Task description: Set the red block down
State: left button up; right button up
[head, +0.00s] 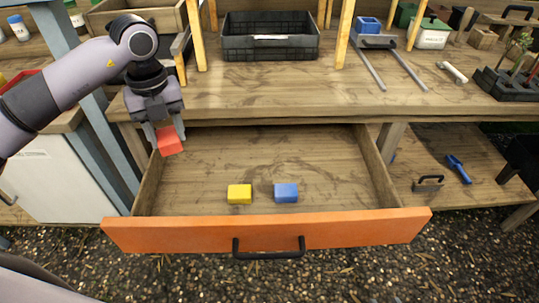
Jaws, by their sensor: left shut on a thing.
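The red block (170,142) is in my left gripper (166,136), which is shut on it. The gripper points down and holds the block at the back left of the open drawer (264,235), near its left wall. Whether the block is clear of the drawer wall cannot be told from this one view. A yellow block (240,194) and a blue block (286,193) lie on the drawer floor near its orange front, apart from each other. My right gripper is not in view.
The wooden bench top (290,95) is above and behind the drawer. A black crate (270,37) stands at its back. A lower shelf (455,190) at the right holds a blue trowel (458,168).

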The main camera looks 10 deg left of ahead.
pick_arm(q)
jog(key=shift+w, duration=0.4)
jog(key=shift+s+f, duration=0.1)
notch_tip(320, 180, down, 15)
jog(key=shift+s+r, duration=0.1)
jog(key=shift+r, duration=0.1)
jog(key=shift+f, duration=0.95)
notch_tip(320, 180, down, 3)
jog(key=shift+f, duration=0.15)
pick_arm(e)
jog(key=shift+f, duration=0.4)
